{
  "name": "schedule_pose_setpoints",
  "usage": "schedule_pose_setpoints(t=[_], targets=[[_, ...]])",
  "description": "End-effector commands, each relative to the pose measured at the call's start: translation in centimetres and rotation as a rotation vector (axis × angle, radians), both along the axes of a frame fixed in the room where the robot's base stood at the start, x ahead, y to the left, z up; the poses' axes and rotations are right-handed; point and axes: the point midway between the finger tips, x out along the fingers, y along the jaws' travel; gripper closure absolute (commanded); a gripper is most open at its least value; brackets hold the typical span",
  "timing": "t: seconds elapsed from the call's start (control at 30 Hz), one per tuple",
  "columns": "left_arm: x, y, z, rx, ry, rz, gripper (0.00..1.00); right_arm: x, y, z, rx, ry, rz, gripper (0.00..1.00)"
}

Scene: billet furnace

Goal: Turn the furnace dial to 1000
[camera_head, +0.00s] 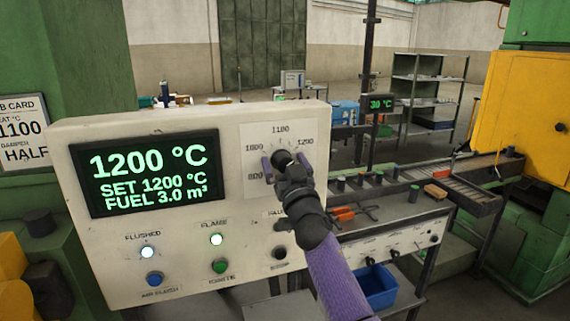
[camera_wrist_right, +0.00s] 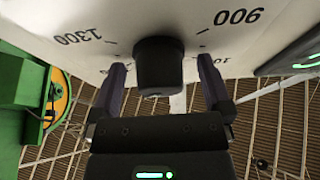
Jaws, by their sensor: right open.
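The furnace dial (camera_head: 281,156) is a black knob on a white scale plate at the panel's upper right. Marks for 800, 1000, 1100 and 1200 show around it; its pointer is not clear. In the right wrist view the dial (camera_wrist_right: 160,64) stands between the fingers, with 1300 and 900 printed at either side. My right gripper (camera_head: 286,167) is open, one finger on each side of the knob, with gaps visible. The green display (camera_head: 148,172) reads 1200 °C, SET 1200 °C, FUEL 3.0 m³. My left gripper is not in view.
The white control panel (camera_head: 120,275) also carries lamps and buttons, with another black knob (camera_head: 279,252) below the dial, near my right wrist. A workbench (camera_head: 385,228) with small parts and a blue bin (camera_head: 375,287) stands to the right. A card (camera_head: 22,132) hangs at left.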

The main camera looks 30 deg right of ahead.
Motion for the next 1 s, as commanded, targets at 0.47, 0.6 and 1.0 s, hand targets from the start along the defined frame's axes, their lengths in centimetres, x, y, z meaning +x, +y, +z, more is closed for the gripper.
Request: schedule_pose_setpoints(t=[0.47, 0.6, 1.0], targets=[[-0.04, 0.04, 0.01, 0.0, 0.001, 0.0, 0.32, -0.03, 0.01, -0.05, 0.0, 0.001, 0.0, 0.8], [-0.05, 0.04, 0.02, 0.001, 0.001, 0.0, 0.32, -0.03, 0.01, -0.05, -0.002, 0.001, 0.0, 0.92], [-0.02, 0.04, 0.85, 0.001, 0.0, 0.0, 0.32, -0.05, -0.02, 0.06, -0.153, 0.039, 0.0, 0.92]])
